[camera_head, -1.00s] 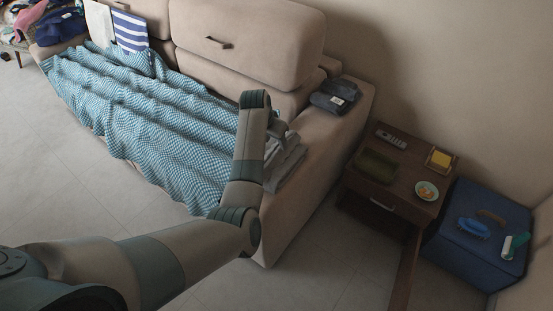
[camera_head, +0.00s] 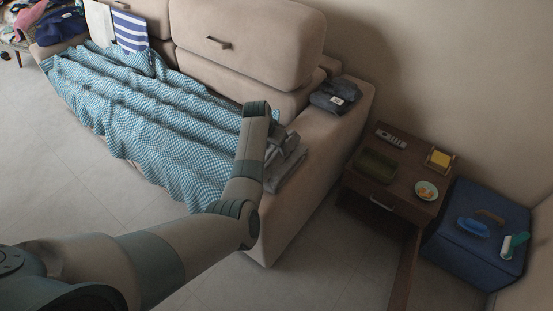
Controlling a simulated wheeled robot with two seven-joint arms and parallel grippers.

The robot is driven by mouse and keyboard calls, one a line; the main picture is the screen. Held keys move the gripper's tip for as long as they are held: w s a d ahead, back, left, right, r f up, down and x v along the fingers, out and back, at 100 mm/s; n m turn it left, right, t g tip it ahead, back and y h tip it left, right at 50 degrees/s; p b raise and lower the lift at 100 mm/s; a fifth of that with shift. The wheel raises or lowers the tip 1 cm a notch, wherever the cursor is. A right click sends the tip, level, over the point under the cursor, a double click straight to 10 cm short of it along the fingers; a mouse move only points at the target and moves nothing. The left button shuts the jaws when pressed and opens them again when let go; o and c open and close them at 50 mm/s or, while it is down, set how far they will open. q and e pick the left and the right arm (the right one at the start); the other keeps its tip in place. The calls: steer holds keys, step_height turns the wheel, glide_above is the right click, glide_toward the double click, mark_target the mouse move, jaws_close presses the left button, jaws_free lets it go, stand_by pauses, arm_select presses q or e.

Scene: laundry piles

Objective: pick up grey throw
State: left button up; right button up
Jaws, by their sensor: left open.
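A grey folded cloth (camera_head: 286,177), which looks like the grey throw, lies on the sofa seat at its right end, beside the armrest. My left arm reaches across from the lower left. My left gripper (camera_head: 287,150) is open, just above and over the far part of the grey cloth. The wrist and gripper hide part of the cloth. I cannot tell whether the fingers touch it. My right gripper is not in view.
A blue checked blanket (camera_head: 140,115) covers most of the beige sofa seat. Dark folded clothing (camera_head: 333,97) with a white label lies on the armrest (camera_head: 326,133). A wooden side table (camera_head: 410,165) holds small items. A blue box (camera_head: 476,235) stands right of it.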

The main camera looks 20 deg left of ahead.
arm_select(q)
jaws_close()
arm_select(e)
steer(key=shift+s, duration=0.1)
arm_select(q)
steer(key=shift+w, duration=0.1)
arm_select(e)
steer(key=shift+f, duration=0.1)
arm_select(q)
steer(key=shift+r, duration=0.1)
